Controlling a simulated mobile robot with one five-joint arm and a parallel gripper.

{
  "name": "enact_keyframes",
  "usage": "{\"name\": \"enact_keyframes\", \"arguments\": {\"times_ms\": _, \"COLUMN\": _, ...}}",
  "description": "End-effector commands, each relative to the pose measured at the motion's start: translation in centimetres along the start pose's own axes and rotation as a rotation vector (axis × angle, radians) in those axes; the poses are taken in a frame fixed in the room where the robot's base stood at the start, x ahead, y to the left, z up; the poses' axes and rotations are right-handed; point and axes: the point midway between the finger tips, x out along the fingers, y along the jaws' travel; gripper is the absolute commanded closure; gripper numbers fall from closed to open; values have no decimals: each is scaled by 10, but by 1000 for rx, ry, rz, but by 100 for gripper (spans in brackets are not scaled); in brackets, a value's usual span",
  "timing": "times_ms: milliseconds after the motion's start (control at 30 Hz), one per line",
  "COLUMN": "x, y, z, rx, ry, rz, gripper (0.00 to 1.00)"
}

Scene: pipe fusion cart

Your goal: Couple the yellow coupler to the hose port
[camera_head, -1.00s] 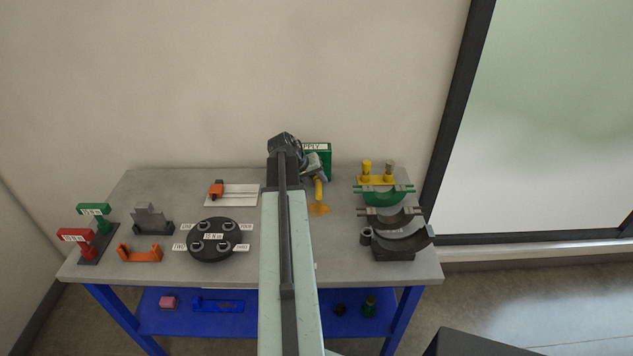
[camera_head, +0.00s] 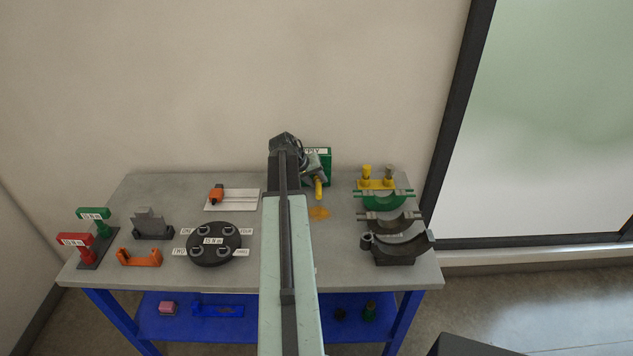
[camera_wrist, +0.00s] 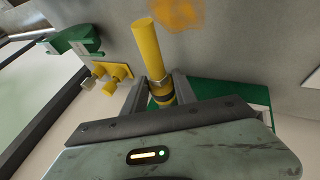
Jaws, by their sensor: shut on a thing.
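The yellow coupler (camera_wrist: 148,48) is a slim yellow cylinder with a metal collar, gripped between the two fingers of my gripper (camera_wrist: 160,97). Its free yellow end points away from the green block in the wrist view. In the head view the coupler (camera_head: 318,189) hangs tilted in my gripper (camera_head: 315,172) in front of the green supply block (camera_head: 326,172) at the back of the bench. The green block (camera_wrist: 200,88) also shows behind the fingers in the wrist view. The hose port is hidden by my gripper, so I cannot tell whether the coupler touches it.
A yellow stand (camera_head: 375,184) with two upright fittings is right of the gripper. Several curved clamp shells (camera_head: 392,222) lie in front of it. An orange patch (camera_head: 319,212) marks the bench below. Left are a round black flange (camera_head: 214,255) and a white plate (camera_head: 240,199).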

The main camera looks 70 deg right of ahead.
Motion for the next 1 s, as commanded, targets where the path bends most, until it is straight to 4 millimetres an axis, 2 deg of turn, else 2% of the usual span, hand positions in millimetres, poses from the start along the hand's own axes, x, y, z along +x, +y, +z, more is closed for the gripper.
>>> {"name": "enact_keyframes", "arguments": {"times_ms": 100, "x": 1, "y": 0, "z": -3, "rx": 0, "ry": 0, "rz": 0, "gripper": 100}}
{"name": "enact_keyframes", "arguments": {"times_ms": 133, "x": 1, "y": 0, "z": -4, "rx": 0, "ry": 0, "rz": 0, "gripper": 63}}
{"name": "enact_keyframes", "arguments": {"times_ms": 200, "x": 1, "y": 0, "z": -3, "rx": 0, "ry": 0, "rz": 0, "gripper": 44}}
{"name": "enact_keyframes", "arguments": {"times_ms": 233, "x": 1, "y": 0, "z": -3, "rx": 0, "ry": 0, "rz": 0, "gripper": 41}}
{"name": "enact_keyframes", "arguments": {"times_ms": 533, "x": 0, "y": 0, "z": -3, "rx": 0, "ry": 0, "rz": 0, "gripper": 41}}
{"name": "enact_keyframes", "arguments": {"times_ms": 633, "x": -6, "y": 1, "z": -3, "rx": 0, "ry": 0, "rz": 0, "gripper": 41}}
{"name": "enact_keyframes", "arguments": {"times_ms": 767, "x": -25, "y": 3, "z": -4, "rx": -1, "ry": 0, "rz": 0, "gripper": 41}}
{"name": "enact_keyframes", "arguments": {"times_ms": 1000, "x": -72, "y": 4, "z": -5, "rx": -1, "ry": 1, "rz": 0, "gripper": 41}}
